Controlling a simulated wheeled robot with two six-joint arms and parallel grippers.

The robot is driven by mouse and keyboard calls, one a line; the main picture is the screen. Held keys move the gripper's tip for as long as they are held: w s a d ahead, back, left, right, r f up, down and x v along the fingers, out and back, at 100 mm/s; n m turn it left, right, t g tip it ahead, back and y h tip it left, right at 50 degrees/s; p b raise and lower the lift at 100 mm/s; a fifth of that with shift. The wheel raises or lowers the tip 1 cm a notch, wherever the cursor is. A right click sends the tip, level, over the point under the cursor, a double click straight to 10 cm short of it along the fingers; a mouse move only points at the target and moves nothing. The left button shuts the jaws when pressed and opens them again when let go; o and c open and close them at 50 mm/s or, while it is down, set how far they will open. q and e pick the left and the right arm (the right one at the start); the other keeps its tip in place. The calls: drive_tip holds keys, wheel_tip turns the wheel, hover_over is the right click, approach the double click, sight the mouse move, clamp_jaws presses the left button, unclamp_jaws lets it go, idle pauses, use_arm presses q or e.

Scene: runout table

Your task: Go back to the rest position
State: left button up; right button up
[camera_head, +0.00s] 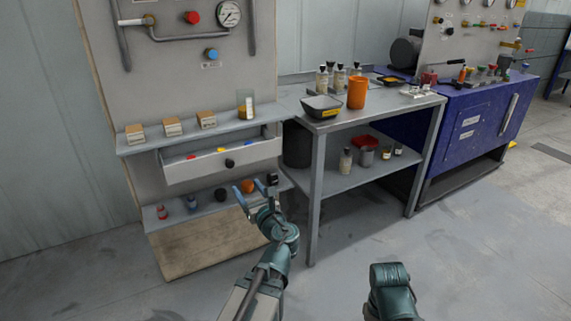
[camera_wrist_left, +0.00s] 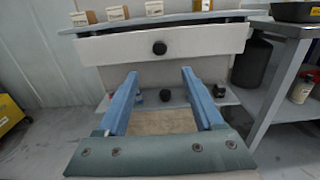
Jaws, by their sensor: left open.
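My left gripper (camera_head: 254,190) is open and empty. It is in front of the panel unit, just below the open drawer (camera_head: 205,168) with its dark round knob (camera_head: 229,163). In the left wrist view, the two blue fingers of the left gripper (camera_wrist_left: 160,82) are spread wide, with the drawer front (camera_wrist_left: 120,48) above and beyond them. Nothing is between the fingers. In the head view, part of my right arm (camera_head: 390,290) shows at the bottom; its gripper is not visible.
Above the drawer, a shelf (camera_head: 150,145) holds small boxes and a glass jar (camera_head: 245,104). A lower shelf (camera_head: 172,216) holds small items. To the right stands a grey table (camera_head: 317,127) with a black tray (camera_head: 321,106) and an orange cup (camera_head: 357,92). The floor (camera_head: 470,260) at the right is clear.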

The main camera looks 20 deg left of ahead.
use_arm(q)
drive_tip(key=s+d+r+n+g+h+p, duration=0.1)
drive_tip(key=s+d+n+g+h+p, duration=0.3)
drive_tip(key=d+n+p, duration=0.3)
drive_tip(key=s+d+r+n+g+h+p, duration=0.1)
drive_tip(key=s+d+n+g+h+p, duration=0.3)
drive_tip(key=s+d+n+p, duration=0.3)
drive_tip(key=s+d+r+n+g+h+p, duration=0.1)
drive_tip(key=s+d+n+g+h+p, duration=0.2)
drive_tip(key=s+d+n+p, duration=0.3)
drive_tip(key=d+n+h+p, duration=0.1)
drive_tip(key=d+p, duration=0.4)
drive_tip(key=d, duration=0.5)
drive_tip(key=shift+r+n+g+h, duration=0.3)
drive_tip(key=shift+n+g, duration=0.1)
drive_tip(key=shift+n, duration=0.2)
idle(1.9)
